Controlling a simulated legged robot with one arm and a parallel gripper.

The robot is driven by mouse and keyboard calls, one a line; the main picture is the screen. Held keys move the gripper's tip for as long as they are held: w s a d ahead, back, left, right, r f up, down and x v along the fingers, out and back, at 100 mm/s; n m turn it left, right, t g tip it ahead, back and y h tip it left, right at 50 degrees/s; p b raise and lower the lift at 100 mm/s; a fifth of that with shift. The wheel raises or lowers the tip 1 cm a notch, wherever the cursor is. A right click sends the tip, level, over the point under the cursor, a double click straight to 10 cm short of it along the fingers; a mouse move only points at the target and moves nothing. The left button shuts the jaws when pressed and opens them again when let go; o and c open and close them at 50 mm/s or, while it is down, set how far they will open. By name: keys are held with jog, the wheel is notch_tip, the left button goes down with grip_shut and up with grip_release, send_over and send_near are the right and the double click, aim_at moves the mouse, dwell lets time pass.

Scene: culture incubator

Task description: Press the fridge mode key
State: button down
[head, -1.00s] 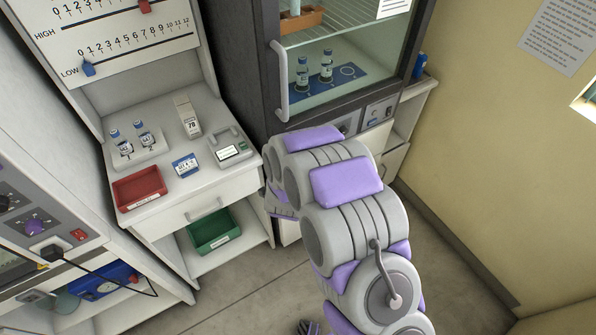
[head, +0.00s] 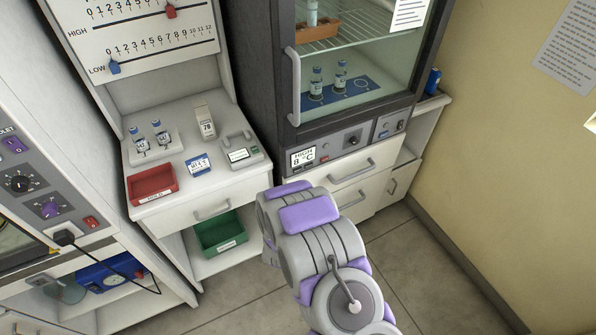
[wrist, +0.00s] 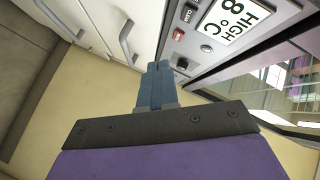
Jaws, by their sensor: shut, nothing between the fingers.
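The fridge (head: 285,100) stands at the back with its glass door shut. Its lower panel has a display (head: 302,159) reading HIGH 8 °C, a red key (head: 325,158) and a black knob (head: 352,139). In the wrist view, the display (wrist: 236,18) is at upper right, with the red key (wrist: 178,34), a dark key (wrist: 188,12) and a round fitting (wrist: 206,48) beside it. Key labels are too small to read, so I cannot tell which is the mode key. My gripper (wrist: 158,68) is shut and empty, near the panel; my arm hides it in the head view.
White drawers (head: 352,185) lie under the panel. A bench (head: 190,205) at left holds a red tray (head: 152,197), vials and a small device (head: 240,153). A green bin (head: 222,248) sits below. Floor at right is clear.

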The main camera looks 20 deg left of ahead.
jog(key=w+a+p, duration=0.1)
jog(key=w+a, duration=0.4)
jog(key=a, duration=0.1)
jog(key=shift+w+a, duration=0.35)
jog(key=shift+w+a+r, duration=0.1)
jog(key=shift+w+a, duration=0.35)
jog(key=shift+a, duration=0.05)
dwell(3.0)
jog(key=shift+s+d, duration=0.5)
jog(key=shift+d, duration=0.05)
jog(key=shift+d, duration=0.1)
jog(key=s+d, duration=0.1)
jog(key=d, duration=0.1)
jog(key=s+d+b, duration=0.1)
jog(key=s, duration=0.1)
jog(key=shift+s+d, duration=0.15)
jog(key=shift+d, duration=0.2)
